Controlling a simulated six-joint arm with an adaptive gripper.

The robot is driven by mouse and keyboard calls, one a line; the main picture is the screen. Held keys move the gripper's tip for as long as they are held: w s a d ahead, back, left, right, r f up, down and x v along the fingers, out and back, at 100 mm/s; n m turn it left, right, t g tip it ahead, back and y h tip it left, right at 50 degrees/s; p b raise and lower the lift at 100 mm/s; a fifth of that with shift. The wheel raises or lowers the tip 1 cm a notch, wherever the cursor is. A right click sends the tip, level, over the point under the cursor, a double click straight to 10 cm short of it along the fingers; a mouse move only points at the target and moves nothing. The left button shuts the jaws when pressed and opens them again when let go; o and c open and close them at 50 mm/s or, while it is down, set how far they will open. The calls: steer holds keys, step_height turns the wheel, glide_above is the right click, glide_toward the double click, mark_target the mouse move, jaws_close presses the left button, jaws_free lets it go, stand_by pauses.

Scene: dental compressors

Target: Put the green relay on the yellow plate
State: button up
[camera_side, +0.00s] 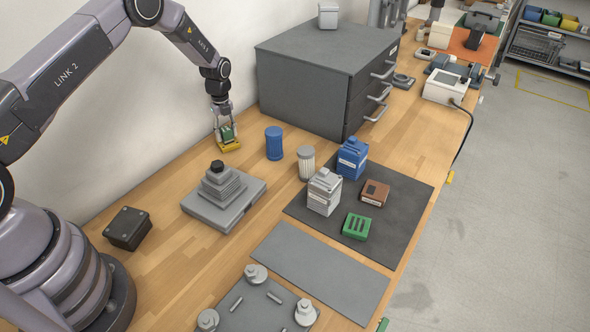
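A small green block, which looks like the green relay (228,133), is at the yellow plate (230,146) near the wall, left of the grey drawer cabinet. My gripper (224,125) points down over the plate, with its fingers at the sides of this block, and looks shut on it. The block is right over the plate; whether its underside touches the plate cannot be told at this size. A second green part with dark slots (356,226) lies on the dark mat, well away from my gripper.
The grey drawer cabinet (318,85) stands close right of my gripper. A blue cylinder (274,143) and a grey stepped block (222,187) stand nearby. The dark mat (400,205) bears grey, blue and brown parts. A bare grey strip (320,270) lies in front.

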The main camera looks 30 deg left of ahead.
steer(key=shift+o, duration=1.3)
steer(key=shift+r, duration=0.1)
step_height(320, 180, up, 12)
step_height(320, 180, up, 13)
steer(key=n+t, duration=0.1)
steer(key=n, duration=0.3)
glide_above(225, 129)
steer(key=s+d, duration=0.3)
steer(key=s, duration=0.1)
steer(key=s+d+r+n+t, duration=0.2)
steer(key=s+d+r+n, duration=0.2)
steer(key=s+r+n, duration=0.55)
steer(key=s+d+r+n+t, duration=0.1)
steer(key=s+n, duration=0.3)
steer(key=s, duration=0.7)
steer(key=s+d+r+n+t, duration=0.1)
steer(key=s+n, duration=0.4)
steer(key=s, duration=0.7)
steer(key=shift+s+d+r+t, duration=0.3)
steer(key=shift+d+r, duration=0.6)
